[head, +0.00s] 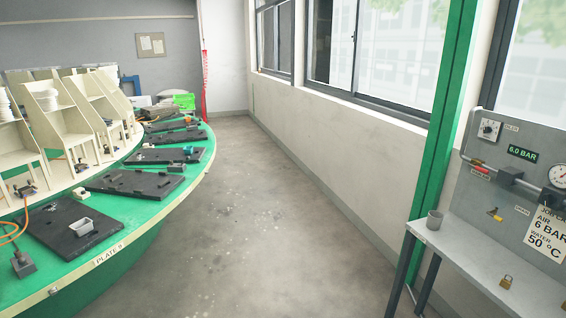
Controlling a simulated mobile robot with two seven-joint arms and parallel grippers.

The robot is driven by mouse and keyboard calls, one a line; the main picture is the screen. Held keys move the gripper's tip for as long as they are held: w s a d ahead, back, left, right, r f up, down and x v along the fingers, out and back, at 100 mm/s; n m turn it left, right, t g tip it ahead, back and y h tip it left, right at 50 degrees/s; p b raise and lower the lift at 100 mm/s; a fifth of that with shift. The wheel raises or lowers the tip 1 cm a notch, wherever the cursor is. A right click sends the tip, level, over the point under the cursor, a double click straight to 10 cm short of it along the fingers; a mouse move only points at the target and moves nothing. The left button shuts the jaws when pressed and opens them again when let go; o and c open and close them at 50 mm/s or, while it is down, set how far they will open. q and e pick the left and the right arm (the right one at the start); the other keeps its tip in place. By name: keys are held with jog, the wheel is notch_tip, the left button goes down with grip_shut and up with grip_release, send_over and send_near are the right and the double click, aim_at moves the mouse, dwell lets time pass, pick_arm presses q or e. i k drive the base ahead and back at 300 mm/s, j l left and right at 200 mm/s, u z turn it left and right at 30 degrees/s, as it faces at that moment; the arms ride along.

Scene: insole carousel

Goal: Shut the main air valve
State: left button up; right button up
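A grey service panel (476,212) stands at the right. A pipe valve with a red handle (474,162) is at its left side, on a line running right to a pressure gauge (562,175). The red handle looks roughly in line with the pipe. A small label (480,173) below it is too small to read. A yellow lever (495,214) sits lower on the panel, tilted. A green display (522,152) reads 6.0 BAR. Which part is the main air valve I cannot read for sure. Neither of my grippers is in view.
A grey bench (470,258) below the panel holds a grey cup (434,220) and a brass padlock (507,282). A green-topped carousel (190,170) with dark plates fills the left. The concrete floor (260,220) between is clear. A green post (440,140) stands by the bench.

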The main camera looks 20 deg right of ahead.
aim_at(479, 169)
jog(key=z, duration=0.5)
jog(key=i+z, duration=0.15)
jog(key=z, duration=0.8)
jog(key=i+z, duration=0.1)
jog(key=z, duration=0.4)
